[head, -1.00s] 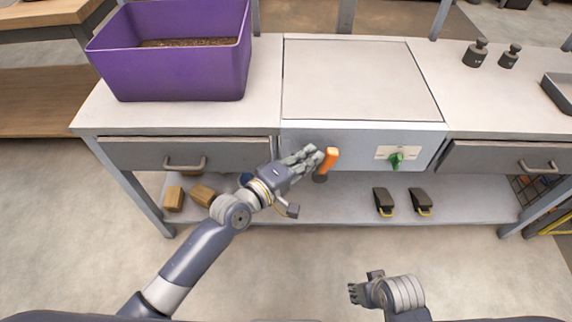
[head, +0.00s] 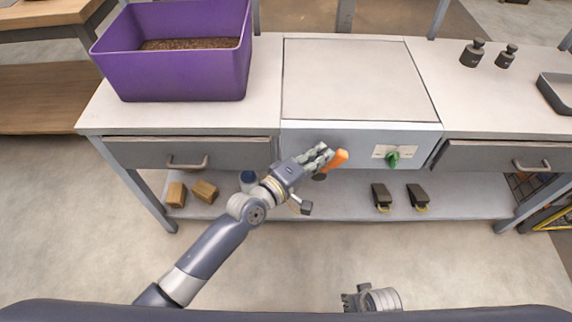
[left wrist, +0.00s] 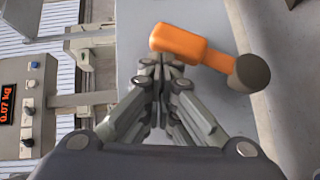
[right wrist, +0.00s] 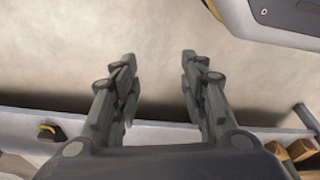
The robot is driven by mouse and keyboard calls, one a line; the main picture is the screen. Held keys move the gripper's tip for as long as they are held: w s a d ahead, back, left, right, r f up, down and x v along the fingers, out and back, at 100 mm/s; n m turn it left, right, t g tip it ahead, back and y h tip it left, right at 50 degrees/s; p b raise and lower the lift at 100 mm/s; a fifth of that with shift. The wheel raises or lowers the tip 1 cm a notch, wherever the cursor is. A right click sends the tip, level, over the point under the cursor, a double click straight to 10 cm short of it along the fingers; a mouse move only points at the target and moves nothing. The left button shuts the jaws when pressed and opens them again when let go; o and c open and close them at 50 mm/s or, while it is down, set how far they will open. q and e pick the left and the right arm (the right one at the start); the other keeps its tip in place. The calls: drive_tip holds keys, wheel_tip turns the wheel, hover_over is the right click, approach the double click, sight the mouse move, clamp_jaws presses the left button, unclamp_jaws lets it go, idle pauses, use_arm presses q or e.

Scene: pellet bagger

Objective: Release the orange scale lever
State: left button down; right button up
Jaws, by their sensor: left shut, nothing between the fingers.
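The orange scale lever (head: 339,159) is on the grey front panel below the scale plate (head: 360,80). It leans up and to the right from its dark round pivot. My left gripper (head: 325,153) is shut and empty, just left of the lever's handle. In the left wrist view, the closed fingertips (left wrist: 163,66) lie right beside the orange handle (left wrist: 185,44), and the dark pivot (left wrist: 250,73) is at the right; whether they touch I cannot tell. My right gripper (head: 352,300) is low at the front; the right wrist view shows its fingers (right wrist: 158,75) apart and empty.
A purple bin (head: 175,70) stands on the left counter. Dark weights (head: 472,54) stand at the right. Two pedals (head: 381,197) and wooden blocks (head: 204,191) are on the lower shelf. A display (left wrist: 8,103) reads 0.07 kg.

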use_arm(q)
drive_tip(key=shift+d, duration=0.25)
use_arm(e)
drive_tip(key=shift+s+f, duration=0.2)
drive_tip(key=shift+f, duration=0.2)
use_arm(q)
drive_tip(key=v, duration=1.2)
idle(0.3)
